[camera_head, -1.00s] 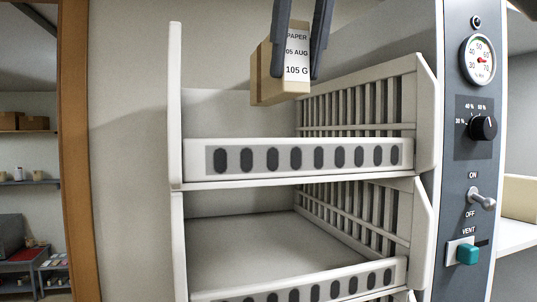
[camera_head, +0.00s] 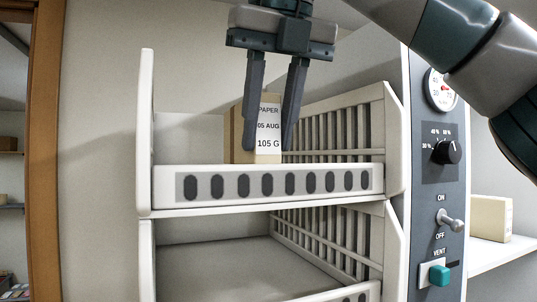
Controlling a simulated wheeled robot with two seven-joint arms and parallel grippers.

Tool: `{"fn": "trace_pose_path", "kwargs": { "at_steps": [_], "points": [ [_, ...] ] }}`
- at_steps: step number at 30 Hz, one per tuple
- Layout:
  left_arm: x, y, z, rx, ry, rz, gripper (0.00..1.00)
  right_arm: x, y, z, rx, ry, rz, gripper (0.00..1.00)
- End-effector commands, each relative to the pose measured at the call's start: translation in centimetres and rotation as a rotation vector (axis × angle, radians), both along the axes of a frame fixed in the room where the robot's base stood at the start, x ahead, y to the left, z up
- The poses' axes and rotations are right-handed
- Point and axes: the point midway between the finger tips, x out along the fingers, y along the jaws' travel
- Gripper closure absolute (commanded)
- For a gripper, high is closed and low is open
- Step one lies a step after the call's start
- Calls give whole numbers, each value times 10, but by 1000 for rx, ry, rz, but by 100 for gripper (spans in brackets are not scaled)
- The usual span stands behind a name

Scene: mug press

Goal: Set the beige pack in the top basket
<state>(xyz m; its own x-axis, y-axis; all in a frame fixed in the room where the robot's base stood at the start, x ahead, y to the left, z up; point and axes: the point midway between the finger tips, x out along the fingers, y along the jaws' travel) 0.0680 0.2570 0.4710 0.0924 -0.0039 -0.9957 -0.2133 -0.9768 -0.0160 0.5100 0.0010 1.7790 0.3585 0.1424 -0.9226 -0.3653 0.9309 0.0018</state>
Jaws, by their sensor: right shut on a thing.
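The beige pack (camera_head: 268,131) carries a white label reading PAPER, 05 AUG, 105 G. It is upright, inside the outline of the top basket (camera_head: 170,187), and its lower end is hidden behind the basket's front wall. I cannot tell whether it touches the basket floor. My right gripper (camera_head: 268,142) points down from above, with its two fingers on either side of the pack, shut on it. My left gripper is not in view.
A second white basket (camera_head: 210,262) sits below. A grey panel at the right has a dial, a black knob (camera_head: 446,151), a toggle switch (camera_head: 450,220) and a teal button (camera_head: 439,275). A beige block (camera_head: 488,216) stands on a shelf at the far right.

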Motion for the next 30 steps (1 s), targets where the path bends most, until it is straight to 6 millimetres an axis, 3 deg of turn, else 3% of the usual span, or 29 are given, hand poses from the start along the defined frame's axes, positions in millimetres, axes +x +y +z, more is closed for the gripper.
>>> {"fn": "trace_pose_path", "kwargs": {
  "at_steps": [15, 27, 28, 30],
  "points": [
    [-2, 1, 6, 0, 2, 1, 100, 0, 0, -34, 1, -2, 1, 100],
    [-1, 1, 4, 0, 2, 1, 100, 0, 0, -39, 2, -1, -1, 100],
    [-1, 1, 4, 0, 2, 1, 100, 0, 0, -38, 1, 0, 0, 62],
    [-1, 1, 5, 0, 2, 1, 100, 0, 0, -38, 1, 0, 0, 50]
  ]
}}
